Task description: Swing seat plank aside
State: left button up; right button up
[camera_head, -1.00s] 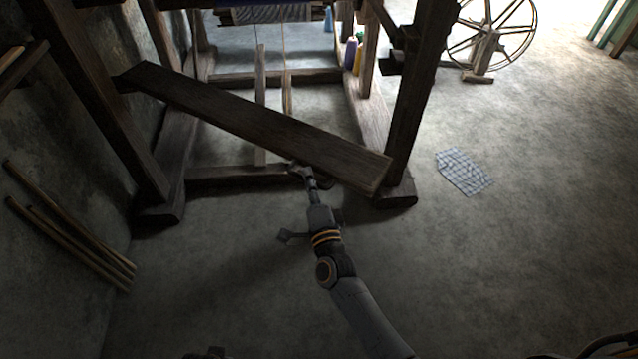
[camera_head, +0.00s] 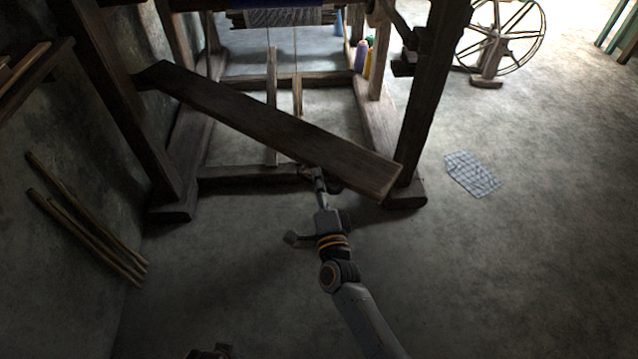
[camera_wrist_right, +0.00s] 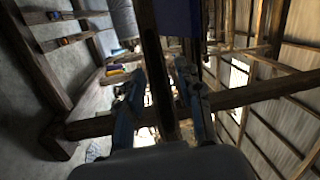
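The seat plank (camera_head: 270,125) is a long dark board. It lies slantwise across the front of the wooden handloom (camera_head: 418,100), from the far left post to the near right post. My right gripper (camera_head: 312,172) is at the plank's near edge, right of its middle; its tips are partly hidden there. In the right wrist view, the fingers of my right gripper (camera_wrist_right: 160,98) stand apart, with a dark wooden piece between them; I cannot tell whether they touch it. A small dark part at the bottom edge, possibly my left gripper (camera_head: 214,351), is mostly cut off.
Several thin poles (camera_head: 85,230) lean at the left wall. A checked cloth (camera_head: 472,174) lies on the floor at the right. A spoked wheel (camera_head: 505,38) stands at the back right. The floor in front and to the right is mostly clear.

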jog(key=shift+s, duration=0.1)
jog(key=s+d+f, duration=0.1)
jog(key=s, duration=1)
jog(key=shift+s+d+f, duration=0.25)
jog(key=shift+s+f, duration=0.05)
jog(key=shift+s, duration=0.05)
jog(key=shift+c, duration=0.5)
